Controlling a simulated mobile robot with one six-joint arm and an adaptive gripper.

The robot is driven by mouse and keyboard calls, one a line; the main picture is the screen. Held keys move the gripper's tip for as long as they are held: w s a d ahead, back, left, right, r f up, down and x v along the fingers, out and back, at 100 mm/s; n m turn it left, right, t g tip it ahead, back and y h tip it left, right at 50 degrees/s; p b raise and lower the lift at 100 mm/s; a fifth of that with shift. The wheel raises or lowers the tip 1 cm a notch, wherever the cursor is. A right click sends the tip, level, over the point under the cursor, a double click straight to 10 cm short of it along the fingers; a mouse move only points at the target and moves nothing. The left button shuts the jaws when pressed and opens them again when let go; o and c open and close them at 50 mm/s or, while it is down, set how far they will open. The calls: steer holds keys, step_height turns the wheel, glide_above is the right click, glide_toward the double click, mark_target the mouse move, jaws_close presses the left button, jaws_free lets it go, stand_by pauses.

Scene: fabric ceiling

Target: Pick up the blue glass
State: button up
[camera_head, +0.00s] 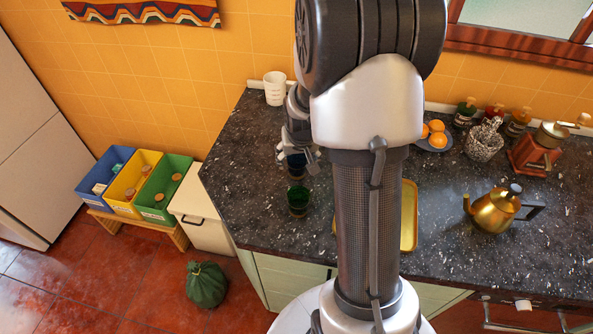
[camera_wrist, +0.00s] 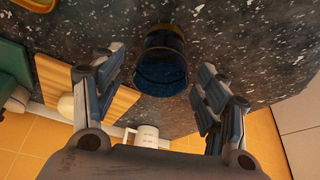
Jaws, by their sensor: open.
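The blue glass (camera_head: 296,164) stands on the dark speckled counter near its left end, partly covered by my gripper (camera_head: 300,157) in the head view. In the wrist view the dark blue glass (camera_wrist: 161,65) shows between the two spread fingers of my gripper (camera_wrist: 161,72). A gap shows on each side of it there. The fingers are open and hold nothing. A green glass (camera_head: 298,199) stands just in front of the blue one in the head view.
A white cup (camera_head: 275,88) stands at the back by the wall; it also shows in the wrist view (camera_wrist: 146,137). A yellow tray (camera_head: 409,215) lies partly behind my arm. Oranges (camera_head: 437,134) and a brass teapot (camera_head: 495,209) are on the right. The counter's left edge is close.

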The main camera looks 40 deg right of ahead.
mark_target(296, 162)
steer(key=b+x, duration=0.2)
steer(key=x, duration=0.4)
steer(key=shift+w, duration=0.1)
steer(key=shift+r, duration=0.15)
steer(key=shift+c, duration=0.4)
steer(key=c, duration=1.1)
